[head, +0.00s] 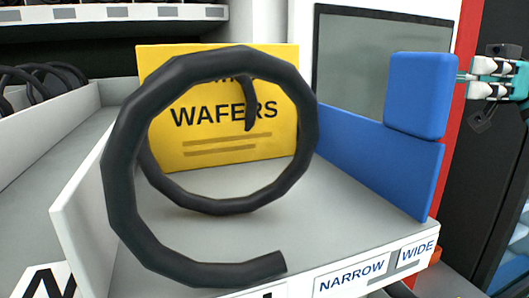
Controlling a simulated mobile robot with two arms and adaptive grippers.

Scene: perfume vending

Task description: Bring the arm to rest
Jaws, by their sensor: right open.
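My right gripper (488,79) is at the right edge, with teal and white parts and dark finger pieces. It is open, beside the right face of a blue block (418,95). I cannot tell whether it touches the block. Part of the gripper and its arm is cut off by the frame edge. My left gripper is not in view.
A black spiral coil (118,190) stands in a grey shelf lane (330,215) before a yellow WAFERS box (225,150). A blue divider (385,165) borders the lane on the right. A red upright (460,130) stands near my gripper. The front label (350,277) reads NARROW.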

